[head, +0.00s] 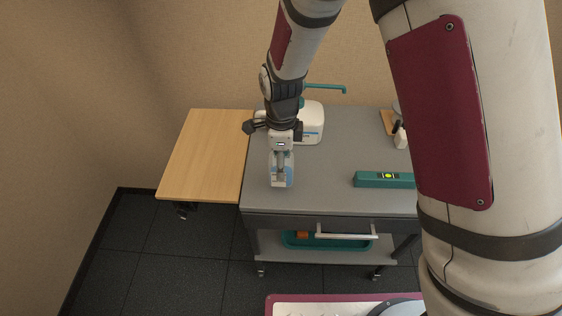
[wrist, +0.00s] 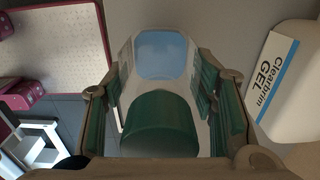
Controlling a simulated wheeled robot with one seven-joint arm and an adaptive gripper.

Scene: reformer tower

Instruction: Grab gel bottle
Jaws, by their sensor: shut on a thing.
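My gripper (head: 281,166) points down over the grey cart top. It is shut on a small, pale bottle with a blue patch (head: 282,182) near the cart's left edge. In the wrist view this bottle (wrist: 160,55) shows a dark green cylindrical cap (wrist: 160,125) between the finger pads (wrist: 163,103). No label can be read on it. A larger white container (head: 312,122) with a teal spout stands just behind my gripper. In the wrist view this container (wrist: 295,85) reads "Clearbrim GEL" and is apart from the fingers.
The grey cart top (head: 345,150) has free room in the middle. A teal level-like bar (head: 384,180) lies to the right, partly hidden by my arm. A wooden side shelf (head: 205,150) at left is bare. A teal tray (head: 300,240) sits on the lower shelf.

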